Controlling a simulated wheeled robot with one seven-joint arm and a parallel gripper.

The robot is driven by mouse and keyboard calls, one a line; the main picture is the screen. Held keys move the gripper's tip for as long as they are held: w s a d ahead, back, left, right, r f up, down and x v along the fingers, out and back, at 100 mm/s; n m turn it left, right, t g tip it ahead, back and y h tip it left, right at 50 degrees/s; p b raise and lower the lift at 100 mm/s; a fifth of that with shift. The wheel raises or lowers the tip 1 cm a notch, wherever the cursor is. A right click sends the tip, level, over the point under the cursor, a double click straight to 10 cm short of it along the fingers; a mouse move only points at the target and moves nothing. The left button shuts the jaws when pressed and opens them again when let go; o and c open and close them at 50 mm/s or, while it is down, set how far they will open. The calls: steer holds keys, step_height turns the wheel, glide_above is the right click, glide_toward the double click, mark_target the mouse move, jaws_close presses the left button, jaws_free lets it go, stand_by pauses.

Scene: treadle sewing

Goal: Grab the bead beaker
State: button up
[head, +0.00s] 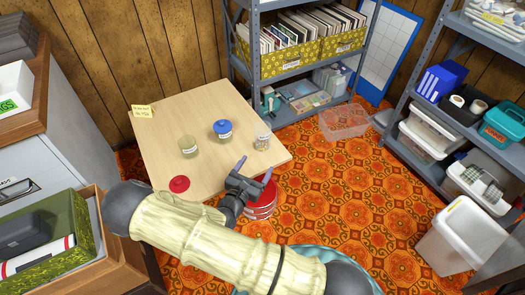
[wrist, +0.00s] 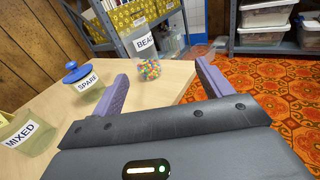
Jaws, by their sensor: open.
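The bead beaker (head: 263,141) is a clear container with multicoloured beads at its bottom and a white label. It stands near the right corner of the wooden table (head: 160,125). In the wrist view the beaker (wrist: 149,68) stands ahead, between the lines of my two purple fingers, with part of its label reading "BEA". My gripper (head: 255,171) is open and empty, just in front of the beaker and apart from it.
A jar labelled "SPARE" with a blue lid (wrist: 86,80) and a jar labelled "MIXED" (wrist: 22,130) stand left of the beaker. A red lid (head: 180,184) lies at the table's front. A red tin (head: 262,207) is below my gripper. Metal shelves (head: 258,75) stand behind.

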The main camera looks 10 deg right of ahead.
steer(key=a+f+n+y, duration=0.1)
steer(key=w+a+f+n+t, duration=0.1)
steer(key=shift+a+f+y, duration=0.15)
steer(key=shift+f+y, duration=0.15)
steer(key=shift+y, duration=0.1)
